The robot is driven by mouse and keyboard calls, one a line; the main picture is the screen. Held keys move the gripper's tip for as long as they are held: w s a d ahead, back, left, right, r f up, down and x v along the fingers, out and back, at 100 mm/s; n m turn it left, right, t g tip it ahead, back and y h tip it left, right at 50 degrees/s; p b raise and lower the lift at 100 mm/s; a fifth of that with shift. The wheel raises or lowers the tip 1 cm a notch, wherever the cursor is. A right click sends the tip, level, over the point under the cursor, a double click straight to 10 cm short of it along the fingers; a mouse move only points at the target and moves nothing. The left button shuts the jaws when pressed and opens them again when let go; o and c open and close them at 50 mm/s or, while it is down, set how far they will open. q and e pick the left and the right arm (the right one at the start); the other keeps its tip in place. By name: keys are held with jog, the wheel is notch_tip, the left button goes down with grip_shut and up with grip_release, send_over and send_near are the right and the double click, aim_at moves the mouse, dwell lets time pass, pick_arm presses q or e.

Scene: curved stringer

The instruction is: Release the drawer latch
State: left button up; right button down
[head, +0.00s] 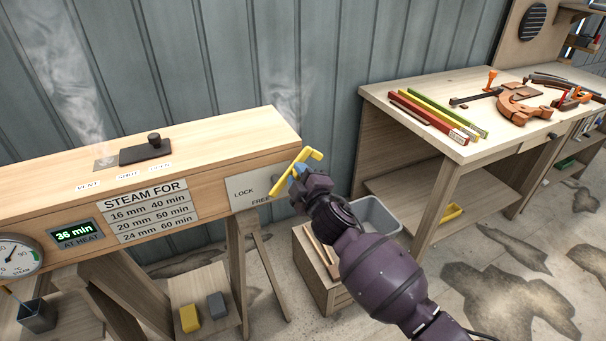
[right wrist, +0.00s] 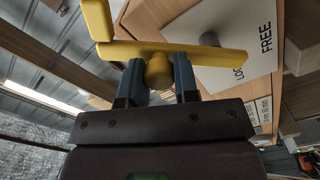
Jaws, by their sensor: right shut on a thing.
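The yellow latch lever (head: 311,157) is at the right end of the long wooden steam box (head: 230,135), by a pale plate (head: 256,187) marked LOCK and FREE. In the head view the lever slants from lower left to upper right. My right gripper (head: 297,174) is at the lever. In the right wrist view the lever (right wrist: 213,53) crosses above my fingers, and its round yellow knob (right wrist: 158,71) sits between the two fingertips, which are shut on it. The lever's pivot is mostly hidden. My left gripper is not in view.
Steam rises by the box, near a black vent slide (head: 146,152). A workbench (head: 455,92) with coloured strips and clamps is at the right. Open floor lies in front of it.

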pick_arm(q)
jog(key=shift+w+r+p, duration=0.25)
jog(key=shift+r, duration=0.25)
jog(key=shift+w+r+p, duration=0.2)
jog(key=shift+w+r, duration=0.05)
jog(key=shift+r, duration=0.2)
pick_arm(e)
jog(key=shift+s+a+r+n, duration=0.15)
jog(key=shift+a+r+n, duration=0.1)
jog(key=shift+n, duration=0.3)
jog(key=shift+s+a+r+n, duration=0.1)
jog(key=shift+a+n, duration=0.1)
jog(key=shift+n, duration=0.35)
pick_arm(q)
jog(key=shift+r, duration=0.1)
pick_arm(e)
jog(key=c, duration=0.9)
grip_release()
jog(key=shift+a, duration=0.1)
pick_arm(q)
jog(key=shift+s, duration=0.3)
pick_arm(e)
jog(key=shift+o, duration=0.2)
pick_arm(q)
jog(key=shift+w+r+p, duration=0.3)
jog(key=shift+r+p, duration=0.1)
pick_arm(e)
jog(key=v, duration=1.1)
